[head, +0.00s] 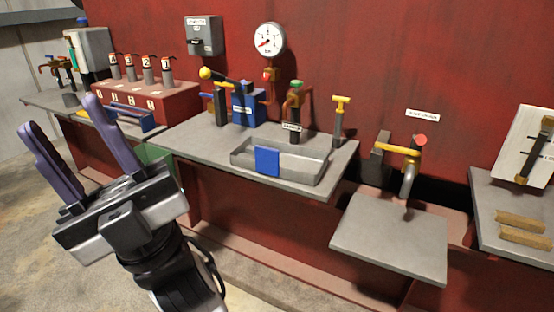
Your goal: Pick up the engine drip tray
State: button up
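The engine drip tray, as I take it, is a shallow grey metal tray (305,172) with a blue patch (267,161) on its front wall. It sits on the middle grey bench (190,138), near its front right edge. My gripper (62,118) is at the left of the head view, raised in front of the benches. Its two purple fingers stand apart with nothing between them. It is well to the left of the tray and not touching it.
Behind the tray stand a blue block with a yellow-knobbed lever (245,103), a valve with a green top (295,105) and a yellow T-handle (340,118). A lower grey shelf (390,240) under a tap (408,170) lies to the right. Open floor lies in front.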

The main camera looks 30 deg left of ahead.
aim_at(306, 165)
jog(key=u, duration=0.35)
jog(key=i+l+u, duration=0.1)
jog(key=u, duration=0.25)
jog(key=i+l+u, duration=0.15)
jog(key=u, duration=0.2)
jog(key=i+l+u, duration=0.15)
jog(key=u, duration=0.25)
jog(key=i+l+u, duration=0.1)
jog(key=l, duration=0.2)
jog(key=i+l+u, duration=0.25)
jog(key=l, duration=0.4)
jog(key=i+l, duration=0.1)
jog(key=l, duration=0.2)
jog(key=i+l, duration=0.15)
jog(key=l, duration=0.15)
